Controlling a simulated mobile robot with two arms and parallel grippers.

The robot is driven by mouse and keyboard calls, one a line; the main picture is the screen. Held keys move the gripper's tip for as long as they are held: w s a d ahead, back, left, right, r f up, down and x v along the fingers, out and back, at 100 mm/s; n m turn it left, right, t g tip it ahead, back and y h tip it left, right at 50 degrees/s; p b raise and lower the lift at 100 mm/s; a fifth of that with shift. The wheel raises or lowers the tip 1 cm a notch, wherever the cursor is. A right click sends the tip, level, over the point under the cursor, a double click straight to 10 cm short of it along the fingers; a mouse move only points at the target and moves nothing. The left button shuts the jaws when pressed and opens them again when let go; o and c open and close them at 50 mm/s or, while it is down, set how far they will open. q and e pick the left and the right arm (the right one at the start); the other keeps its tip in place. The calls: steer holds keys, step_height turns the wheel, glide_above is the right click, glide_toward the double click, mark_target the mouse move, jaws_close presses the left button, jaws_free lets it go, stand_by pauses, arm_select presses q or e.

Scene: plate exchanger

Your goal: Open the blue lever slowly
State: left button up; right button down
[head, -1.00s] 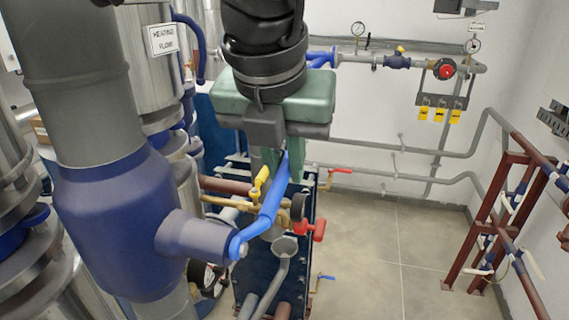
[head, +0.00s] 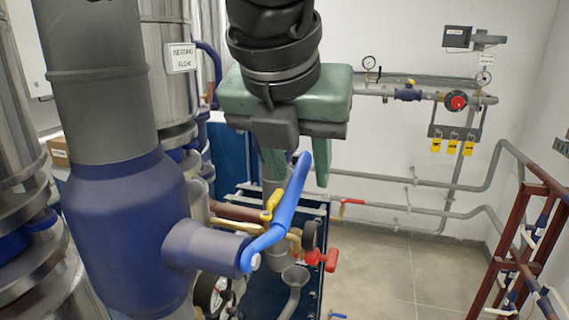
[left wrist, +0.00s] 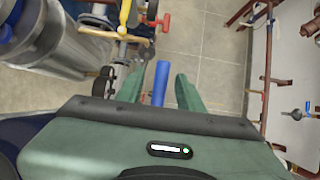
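The blue lever (head: 280,218) is fixed to the stub of a big dark-blue valve body (head: 125,220) and slants up to the right, its tip raised. My left gripper (head: 299,168), with a green body and green fingers, points down over the lever's upper end. Its fingers are apart, with the lever tip between them. In the left wrist view the lever end (left wrist: 160,84) stands between the two fingers of my left gripper (left wrist: 158,88), with a gap on each side. My right gripper is not in view.
Below the lever are a yellow handle (head: 273,203), a red-handled valve (head: 322,259) and a grey funnel pipe (head: 294,276). Metal tanks stand at the left. A dark-red frame (head: 520,220) stands at the right. Open floor (head: 400,270) lies between.

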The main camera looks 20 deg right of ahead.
mark_target(290, 189)
arm_select(q)
steer(key=shift+r, duration=0.1)
steer(key=shift+s+a+r, duration=0.1)
steer(key=shift+s+r, duration=0.1)
steer(key=shift+r, duration=0.1)
steer(key=b+v, duration=0.2)
steer(key=v, duration=0.5)
